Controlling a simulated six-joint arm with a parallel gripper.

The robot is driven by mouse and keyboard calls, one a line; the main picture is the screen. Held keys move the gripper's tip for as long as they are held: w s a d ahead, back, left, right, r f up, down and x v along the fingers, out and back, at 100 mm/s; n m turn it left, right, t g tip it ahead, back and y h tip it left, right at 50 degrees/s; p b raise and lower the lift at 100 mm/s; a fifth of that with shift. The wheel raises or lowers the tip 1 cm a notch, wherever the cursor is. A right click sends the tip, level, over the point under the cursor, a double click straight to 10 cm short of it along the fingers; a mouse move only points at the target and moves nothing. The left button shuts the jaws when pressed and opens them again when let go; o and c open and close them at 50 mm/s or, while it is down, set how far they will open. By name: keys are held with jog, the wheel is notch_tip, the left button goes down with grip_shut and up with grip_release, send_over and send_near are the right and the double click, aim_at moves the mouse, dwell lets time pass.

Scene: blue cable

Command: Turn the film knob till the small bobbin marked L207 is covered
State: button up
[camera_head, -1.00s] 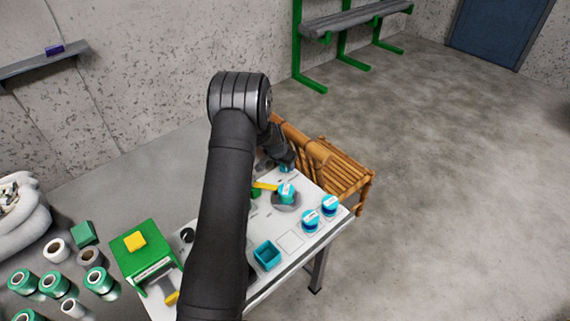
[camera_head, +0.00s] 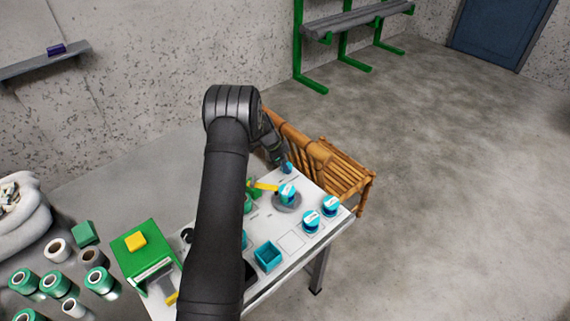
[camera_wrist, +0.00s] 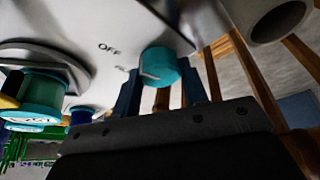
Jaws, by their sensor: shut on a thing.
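The film knob (camera_wrist: 158,66) is a round teal knob on the white panel, beside the printed word "OFF" in the wrist view. My gripper (camera_wrist: 161,88) has its two dark blue fingers on either side of it and is shut on it. In the head view my gripper (camera_head: 282,161) is at the far edge of the white table, at the knob (camera_head: 288,168). A teal bobbin with a pale label (camera_head: 287,191) stands on a grey round plate. Two more labelled teal bobbins (camera_head: 311,220) (camera_head: 330,205) stand nearer the right edge.
A yellow bar (camera_head: 263,186) lies beside the plate. A teal open box (camera_head: 268,257) and a green stand (camera_head: 146,256) are on the near side. A wooden bench (camera_head: 345,170) stands close behind the table. My arm hides the table's middle.

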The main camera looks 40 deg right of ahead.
jog(key=shift+m+y, duration=0.3)
jog(key=shift+m, duration=0.3)
jog(key=o, duration=1)
jog(key=v, duration=1.7)
jog(key=shift+w+a+r, duration=0.1)
jog(key=shift+w+a, duration=0.1)
jog(key=shift+w, duration=0.15)
jog(key=x, duration=1.7)
jog(key=shift+s+d, duration=0.25)
jog(key=shift+s, duration=0.1)
